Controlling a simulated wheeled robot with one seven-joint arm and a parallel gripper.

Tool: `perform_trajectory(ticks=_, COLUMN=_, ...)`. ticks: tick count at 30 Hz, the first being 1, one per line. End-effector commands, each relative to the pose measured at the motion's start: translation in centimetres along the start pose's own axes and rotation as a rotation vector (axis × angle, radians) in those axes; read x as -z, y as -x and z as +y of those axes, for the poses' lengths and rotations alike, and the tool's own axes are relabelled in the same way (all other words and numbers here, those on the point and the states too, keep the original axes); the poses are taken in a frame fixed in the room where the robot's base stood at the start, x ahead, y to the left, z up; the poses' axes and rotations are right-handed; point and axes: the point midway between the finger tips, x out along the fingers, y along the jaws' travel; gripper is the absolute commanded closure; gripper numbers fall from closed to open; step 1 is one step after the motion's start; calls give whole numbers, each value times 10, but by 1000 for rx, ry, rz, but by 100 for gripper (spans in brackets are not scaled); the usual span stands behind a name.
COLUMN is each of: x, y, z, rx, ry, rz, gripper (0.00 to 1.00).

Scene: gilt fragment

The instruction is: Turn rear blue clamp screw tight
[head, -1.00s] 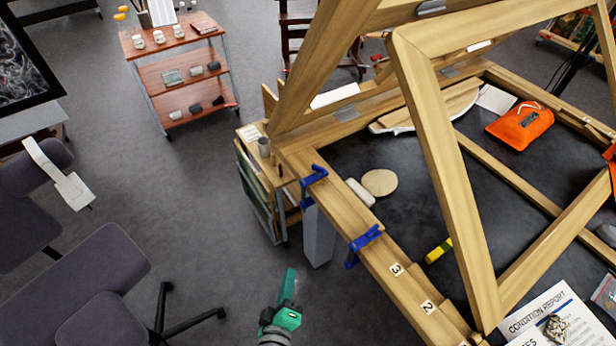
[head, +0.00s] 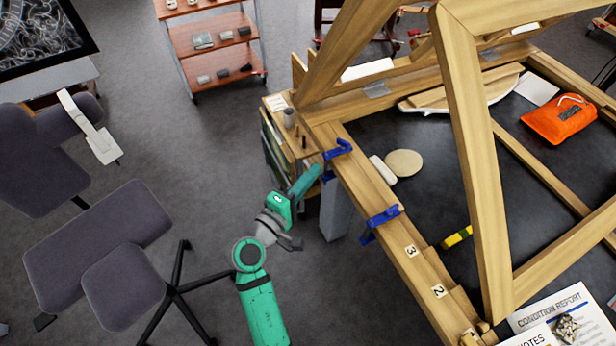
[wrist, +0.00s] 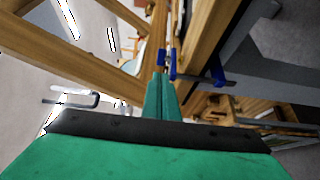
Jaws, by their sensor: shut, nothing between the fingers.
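The rear blue clamp (head: 338,150) grips the wooden beam (head: 352,170) at its far end, with its lower part hanging on the beam's left side. My gripper (head: 315,170) is shut and empty, its green fingers reaching up and right to just beside that lower part. In the wrist view my closed fingers (wrist: 160,77) point at a blue clamp (wrist: 171,62) right past their tips. Whether they touch is not clear, and the screw is hard to make out. The front blue clamp (head: 383,218) sits nearer on the same beam.
A small wooden shelf (head: 278,103) holding a cup stands behind the clamp. A grey post (head: 335,210) stands under the beam. A purple office chair (head: 100,245) is at left. An orange bag (head: 558,120) lies inside the frame. Dark floor is open left of the beam.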

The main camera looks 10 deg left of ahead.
Motion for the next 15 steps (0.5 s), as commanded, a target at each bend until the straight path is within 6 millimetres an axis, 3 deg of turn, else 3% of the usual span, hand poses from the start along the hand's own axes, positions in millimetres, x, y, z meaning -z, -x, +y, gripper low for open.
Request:
perform_trajectory(ticks=9, x=-1, y=-60, z=1, rx=0, ry=-1, rz=-2, gripper=100)
perform_trajectory(ticks=15, x=0, y=-87, z=0, rx=0, ry=-1, rz=-1, gripper=100)
